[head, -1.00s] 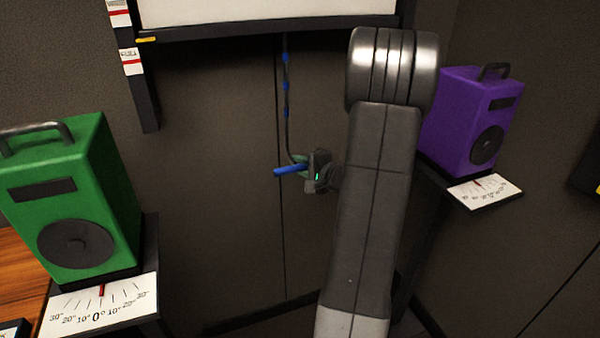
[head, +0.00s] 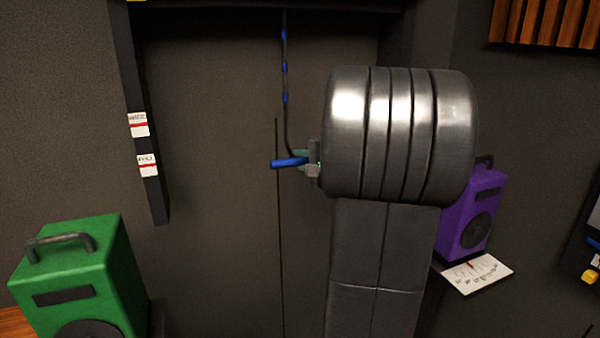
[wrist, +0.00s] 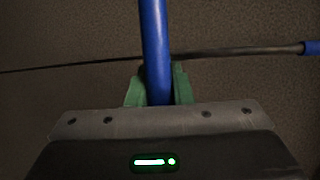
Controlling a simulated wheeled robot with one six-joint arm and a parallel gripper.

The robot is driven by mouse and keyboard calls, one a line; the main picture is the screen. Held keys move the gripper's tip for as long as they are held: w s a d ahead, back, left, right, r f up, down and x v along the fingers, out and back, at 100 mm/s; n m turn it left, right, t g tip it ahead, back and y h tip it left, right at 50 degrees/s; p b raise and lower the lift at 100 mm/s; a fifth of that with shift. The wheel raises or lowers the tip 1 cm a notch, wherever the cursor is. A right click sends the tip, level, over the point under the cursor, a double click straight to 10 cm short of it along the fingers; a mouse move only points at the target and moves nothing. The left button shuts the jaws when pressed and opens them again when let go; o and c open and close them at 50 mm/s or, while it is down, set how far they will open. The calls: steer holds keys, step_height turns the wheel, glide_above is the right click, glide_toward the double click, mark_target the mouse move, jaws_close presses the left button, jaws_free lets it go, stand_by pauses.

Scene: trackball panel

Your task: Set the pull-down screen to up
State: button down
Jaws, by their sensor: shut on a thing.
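A dark cord with blue bands (head: 285,60) hangs from the top and ends at a blue handle (head: 289,162). My gripper (head: 304,160) is shut on the handle, which also shows between the green finger pads in the wrist view (wrist: 155,45). The cord looks nearly straight. The dark lower bar of the pull-down screen (head: 260,6) is at the top edge of the head view; its white sheet is out of view.
A green speaker (head: 80,275) stands at lower left. A purple speaker (head: 472,215) is behind my arm at right, with a white dial card (head: 478,272) below it. Wooden slats (head: 545,22) are on the upper right wall. The wall around the handle is clear.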

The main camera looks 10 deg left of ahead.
steer(key=shift+r, duration=0.8)
steer(key=shift+r, duration=0.1)
steer(key=c, duration=1.3)
jaws_free()
steer(key=shift+s+d, duration=0.2)
steer(key=shift+d, duration=0.2)
steer(key=b+v, duration=0.2)
steer(key=v, duration=1.1)
steer(key=shift+w+a, duration=0.1)
steer(key=shift+a, duration=0.1)
